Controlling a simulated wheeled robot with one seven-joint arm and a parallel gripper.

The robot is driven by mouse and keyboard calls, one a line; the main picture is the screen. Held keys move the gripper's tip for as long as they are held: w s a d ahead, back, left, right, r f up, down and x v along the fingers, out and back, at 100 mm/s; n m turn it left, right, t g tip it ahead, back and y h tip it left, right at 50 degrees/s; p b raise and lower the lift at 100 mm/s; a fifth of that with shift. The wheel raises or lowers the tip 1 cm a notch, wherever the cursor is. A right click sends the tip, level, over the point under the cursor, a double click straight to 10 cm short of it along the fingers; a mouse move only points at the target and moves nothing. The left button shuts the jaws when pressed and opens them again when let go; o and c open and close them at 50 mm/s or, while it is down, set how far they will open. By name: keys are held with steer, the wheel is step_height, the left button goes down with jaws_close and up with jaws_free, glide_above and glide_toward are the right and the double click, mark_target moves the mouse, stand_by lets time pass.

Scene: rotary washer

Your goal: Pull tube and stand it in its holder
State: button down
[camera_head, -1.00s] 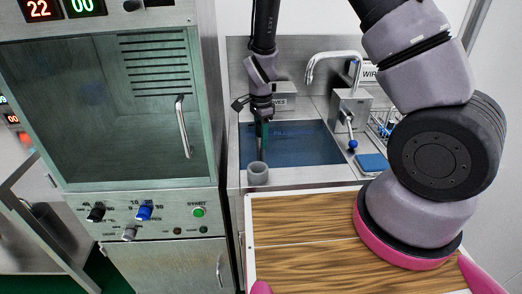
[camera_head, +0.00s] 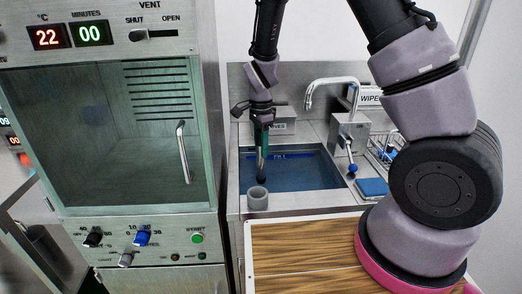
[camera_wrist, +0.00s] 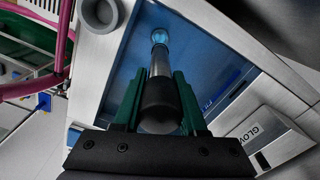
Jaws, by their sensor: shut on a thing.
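My gripper (camera_head: 262,146) hangs over the blue sink basin with its green fingers pointing down. In the wrist view my gripper (camera_wrist: 160,75) is shut on the tube (camera_wrist: 160,58), near its thick dark end. The tube's narrow pale end points away from the wrist camera, over the blue basin. In the head view the tube (camera_head: 261,165) hangs roughly upright below the fingers and ends in a dark tip. The grey round holder (camera_head: 257,198) stands on the sink's front rim, its top open and apparently empty. It also shows in the wrist view (camera_wrist: 99,13), apart from the tube.
The blue basin (camera_head: 310,177) has a steel rim. A curved tap (camera_head: 325,84) and its grey box stand behind it to the right, with a blue pad (camera_head: 373,188) nearby. A gloves box (camera_wrist: 275,140) is close to my gripper. The glass-doored cabinet (camera_head: 110,130) bounds the left.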

steer(key=shift+r, duration=1.85)
